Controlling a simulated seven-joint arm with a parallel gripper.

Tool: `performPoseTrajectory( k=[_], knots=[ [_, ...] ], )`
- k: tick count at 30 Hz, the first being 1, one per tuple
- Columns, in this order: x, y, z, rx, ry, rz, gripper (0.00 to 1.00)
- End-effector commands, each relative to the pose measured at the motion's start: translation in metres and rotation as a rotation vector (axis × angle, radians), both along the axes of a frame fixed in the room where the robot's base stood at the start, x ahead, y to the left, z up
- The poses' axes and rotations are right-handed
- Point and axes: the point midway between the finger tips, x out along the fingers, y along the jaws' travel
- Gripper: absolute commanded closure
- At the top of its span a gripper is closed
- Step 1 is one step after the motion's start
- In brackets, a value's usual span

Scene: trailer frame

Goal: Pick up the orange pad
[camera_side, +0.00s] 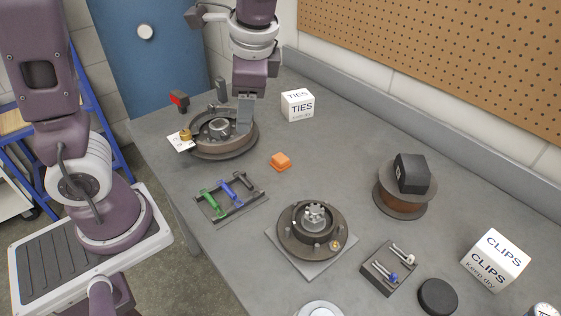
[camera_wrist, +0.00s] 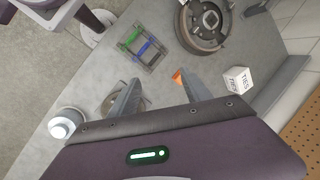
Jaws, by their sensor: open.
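The orange pad (camera_side: 280,162) is a small block lying on the grey bench, right of the far round drum fixture. In the wrist view the orange pad (camera_wrist: 177,76) is partly hidden by the right finger. My gripper (camera_side: 244,130) points down in the side view, up and left of the pad and overlapping the right edge of the far fixture. In the wrist view my gripper (camera_wrist: 161,78) has its fingers wide apart with nothing held between them. The pad is apart from the gripper in the side view.
The far drum fixture (camera_side: 193,148) and a rack with green and blue handles (camera_side: 231,196) stand left of the pad. A TIES box (camera_side: 298,105) is behind it. A second round fixture (camera_side: 299,249) is nearer the camera. Bare bench surrounds the pad.

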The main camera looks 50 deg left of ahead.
Motion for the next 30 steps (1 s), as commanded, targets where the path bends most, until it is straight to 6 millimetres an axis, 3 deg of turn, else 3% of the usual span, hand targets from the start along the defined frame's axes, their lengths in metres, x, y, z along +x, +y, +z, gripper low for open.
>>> performPoseTrajectory(
  k=[3,6,9,12,15,18,26,30],
  knots=[
    [0.05,0.002,-0.052,0.201,0.213,-0.202,0.44],
    [0.084,0.002,-0.104,0.385,0.384,-0.377,0.44],
    [0.107,0.001,-0.154,0.562,0.534,-0.535,0.44],
    [0.12,0.0,-0.192,0.7,0.64,-0.648,0.44],
    [0.125,0.0,-0.212,0.777,0.696,-0.709,0.44],
    [0.127,0.004,-0.22,0.804,0.716,-0.729,0.44],
    [0.13,0.032,-0.234,0.8,0.717,-0.728,0.44],
    [0.134,0.057,-0.245,0.8,0.717,-0.725,0.44]
  ],
)
